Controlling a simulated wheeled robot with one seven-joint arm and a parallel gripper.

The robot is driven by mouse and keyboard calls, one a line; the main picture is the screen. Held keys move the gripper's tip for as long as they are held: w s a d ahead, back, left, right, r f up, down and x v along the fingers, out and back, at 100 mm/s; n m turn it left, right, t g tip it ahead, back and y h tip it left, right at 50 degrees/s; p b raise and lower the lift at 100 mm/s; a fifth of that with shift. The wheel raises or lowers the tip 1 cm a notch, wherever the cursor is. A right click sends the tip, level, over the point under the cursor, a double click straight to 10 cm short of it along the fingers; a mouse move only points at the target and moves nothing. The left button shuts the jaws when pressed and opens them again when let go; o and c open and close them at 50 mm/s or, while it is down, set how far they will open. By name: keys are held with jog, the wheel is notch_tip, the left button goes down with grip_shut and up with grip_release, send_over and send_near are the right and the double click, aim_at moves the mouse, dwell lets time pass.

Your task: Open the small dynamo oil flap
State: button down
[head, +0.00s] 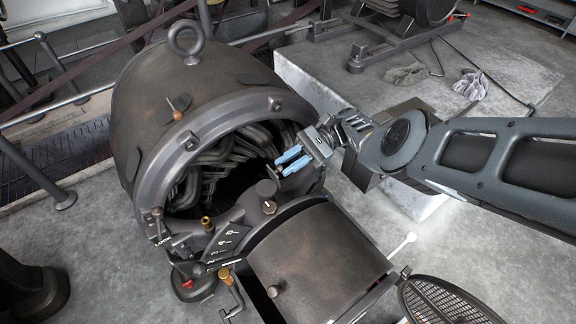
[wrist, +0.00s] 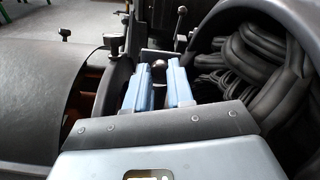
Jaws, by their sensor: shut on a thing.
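The small dynamo (head: 185,90) is a dark rounded metal housing with a ring on top and an open round front showing thick coiled windings (head: 215,160). My gripper (head: 280,167) reaches in from the right to the lower right of that opening. Its two blue fingers are shut on a small dark round knob (wrist: 158,65), seen between the fingertips in the wrist view. The windings also show right of the fingers in the wrist view (wrist: 250,65). The oil flap itself is mostly hidden behind the fingers and housing, and I cannot tell how far open it is.
A curved dark cover (head: 315,255) lies below the fingers. Beside it are a lettered control plate (head: 228,238), a lever with a red part (head: 190,280) and a round grille (head: 445,300). Rags (head: 470,84) lie on a concrete plinth (head: 330,75) behind. A railing (head: 55,70) stands left.

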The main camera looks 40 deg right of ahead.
dwell(0.3)
jog(key=c, duration=1)
grip_release()
jog(key=shift+d, duration=0.1)
jog(key=shift+d+r+b, duration=0.25)
jog(key=shift+d+b, duration=0.85)
jog(key=shift+d, duration=0.8)
jog(key=shift+d+r+b, duration=0.2)
jog(key=shift+d+b, duration=0.85)
jog(key=shift+d, duration=0.85)
